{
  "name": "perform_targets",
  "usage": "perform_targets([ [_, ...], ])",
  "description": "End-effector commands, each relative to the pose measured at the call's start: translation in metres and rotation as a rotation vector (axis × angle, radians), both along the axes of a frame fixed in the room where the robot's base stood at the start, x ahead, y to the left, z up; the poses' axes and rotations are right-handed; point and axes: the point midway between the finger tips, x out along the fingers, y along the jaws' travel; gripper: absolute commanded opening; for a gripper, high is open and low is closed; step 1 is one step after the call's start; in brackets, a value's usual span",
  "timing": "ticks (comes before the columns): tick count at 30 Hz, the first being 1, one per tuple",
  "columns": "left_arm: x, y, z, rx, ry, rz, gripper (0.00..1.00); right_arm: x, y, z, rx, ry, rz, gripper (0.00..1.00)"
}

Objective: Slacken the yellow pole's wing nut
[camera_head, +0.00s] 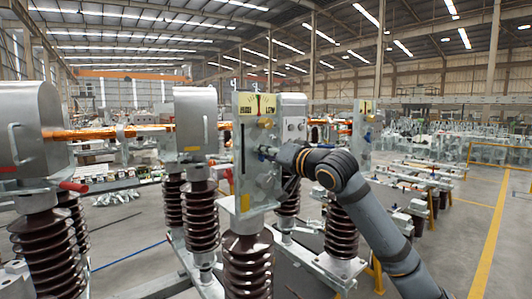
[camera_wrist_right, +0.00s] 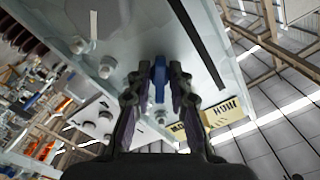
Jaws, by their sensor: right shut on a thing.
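A blue wing nut (camera_wrist_right: 158,82) stands on a pale grey plate in the right wrist view, between the two fingers of my right gripper (camera_wrist_right: 157,92). The fingers are shut on its sides. In the head view, my right gripper (camera_head: 270,153) reaches from the right to the front pole's upright metal plate (camera_head: 245,130). This plate has a yellow dial label (camera_head: 257,104) at its top and a yellow strip lower down. The wing nut is mostly hidden by the gripper there. My left gripper is not in view.
Brown ribbed insulators (camera_head: 248,262) stand under the front plate. A similar pole plate (camera_head: 363,133) stands behind to the right. Grey metal housings (camera_head: 38,130) and an orange bar (camera_head: 95,132) are at left. Bolt heads (camera_wrist_right: 107,67) stick out near the nut. Open floor lies at right.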

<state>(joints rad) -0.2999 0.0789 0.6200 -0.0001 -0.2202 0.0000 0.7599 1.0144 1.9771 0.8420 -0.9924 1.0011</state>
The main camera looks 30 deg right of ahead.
Motion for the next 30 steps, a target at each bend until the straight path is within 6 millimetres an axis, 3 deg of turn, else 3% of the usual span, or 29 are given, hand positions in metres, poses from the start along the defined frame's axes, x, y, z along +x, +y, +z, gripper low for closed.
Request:
perform_targets([
  [6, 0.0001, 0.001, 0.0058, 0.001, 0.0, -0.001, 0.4, -0.0001, 0.0001, 0.0012, -0.198, -0.015, -0.001, 0.0],
  [14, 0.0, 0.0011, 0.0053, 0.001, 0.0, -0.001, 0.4, -0.0002, 0.0003, 0.0011, -0.209, -0.018, -0.001, 0.0],
  [15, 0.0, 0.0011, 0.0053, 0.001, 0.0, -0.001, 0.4, -0.0002, 0.0003, 0.0011, -0.208, -0.018, -0.001, 0.21],
  [20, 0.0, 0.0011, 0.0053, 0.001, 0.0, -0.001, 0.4, -0.0002, 0.0004, 0.0009, -0.207, -0.017, -0.001, 0.42],
  [30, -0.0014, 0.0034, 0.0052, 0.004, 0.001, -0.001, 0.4, -0.0001, 0.0005, 0.0006, -0.206, -0.016, 0.0, 0.42],
])
